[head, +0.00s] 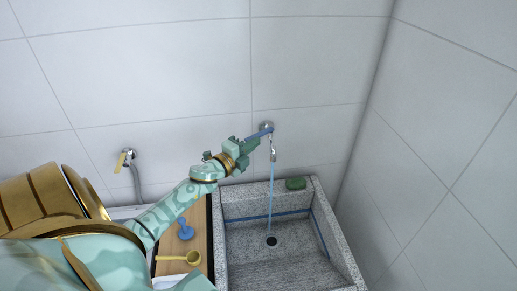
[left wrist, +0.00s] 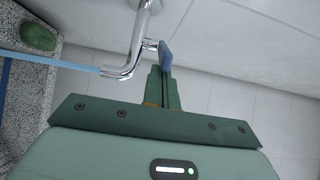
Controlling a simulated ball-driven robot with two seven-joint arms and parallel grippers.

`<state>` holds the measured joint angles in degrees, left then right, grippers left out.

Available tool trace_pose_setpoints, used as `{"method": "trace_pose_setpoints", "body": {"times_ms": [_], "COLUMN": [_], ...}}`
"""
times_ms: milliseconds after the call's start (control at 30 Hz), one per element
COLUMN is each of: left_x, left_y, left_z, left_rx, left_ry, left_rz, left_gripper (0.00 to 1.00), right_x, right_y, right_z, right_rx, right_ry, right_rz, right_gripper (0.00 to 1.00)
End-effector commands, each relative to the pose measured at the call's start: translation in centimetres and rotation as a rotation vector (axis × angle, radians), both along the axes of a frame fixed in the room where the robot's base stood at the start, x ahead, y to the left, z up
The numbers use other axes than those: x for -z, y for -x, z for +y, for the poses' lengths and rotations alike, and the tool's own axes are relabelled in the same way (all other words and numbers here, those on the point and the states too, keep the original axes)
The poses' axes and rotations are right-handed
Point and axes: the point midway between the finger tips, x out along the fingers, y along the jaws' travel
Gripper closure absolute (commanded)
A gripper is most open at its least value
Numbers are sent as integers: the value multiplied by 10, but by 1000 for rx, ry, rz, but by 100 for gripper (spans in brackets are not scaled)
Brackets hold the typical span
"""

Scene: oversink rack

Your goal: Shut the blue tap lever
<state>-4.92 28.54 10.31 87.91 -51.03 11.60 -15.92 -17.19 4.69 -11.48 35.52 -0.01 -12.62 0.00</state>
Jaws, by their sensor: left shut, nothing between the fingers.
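The chrome tap (head: 273,154) is on the back wall above the stone sink. Its blue lever (head: 260,133) points left and toward me in the head view. Water (head: 270,195) runs from the spout down to the drain. My left gripper (head: 247,143) is shut and empty, its tips at the lever's free end. In the left wrist view the shut fingertips (left wrist: 162,75) are right at the blue lever (left wrist: 165,54), with the chrome tap (left wrist: 140,40) beyond; I cannot tell whether they touch. My right gripper is not in view.
The stone sink (head: 352,262) has a green sponge-like object (head: 296,184) on its back rim. A wooden board (head: 198,225) left of it holds a blue item (head: 185,230) and a yellow item (head: 180,259). A second tap with a yellow lever (head: 121,161) is farther left.

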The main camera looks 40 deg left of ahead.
Motion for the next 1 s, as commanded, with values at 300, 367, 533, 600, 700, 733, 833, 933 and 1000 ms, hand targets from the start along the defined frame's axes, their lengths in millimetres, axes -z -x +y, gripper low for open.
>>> {"method": "trace_pose_setpoints", "body": {"times_ms": [300, 367, 533, 600, 700, 733, 833, 933, 1000], "left_x": [5, 4, 2, 1, 1, 1, 1, 0, 0], "left_y": [-1, -2, -4, -5, -6, -6, -6, -7, -7], "left_z": [22, 25, 33, 36, 38, 39, 41, 42, 42], "left_rx": [227, 225, 222, 222, 222, 222, 221, 219, 219], "left_ry": [-4, -2, -1, -1, -1, -1, -1, -2, -2], "left_rz": [3, 1, 1, 1, 1, 1, 1, 0, 0], "left_gripper": [100, 100, 100, 100, 100, 100, 100, 100, 100], "right_x": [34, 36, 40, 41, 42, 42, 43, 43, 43], "right_y": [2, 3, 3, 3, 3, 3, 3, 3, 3], "right_z": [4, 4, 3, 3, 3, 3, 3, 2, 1], "right_rx": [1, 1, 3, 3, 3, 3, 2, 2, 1], "right_ry": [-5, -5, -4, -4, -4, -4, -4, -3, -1], "right_rz": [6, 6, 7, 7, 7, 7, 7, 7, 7], "right_gripper": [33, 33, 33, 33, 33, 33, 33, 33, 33]}}
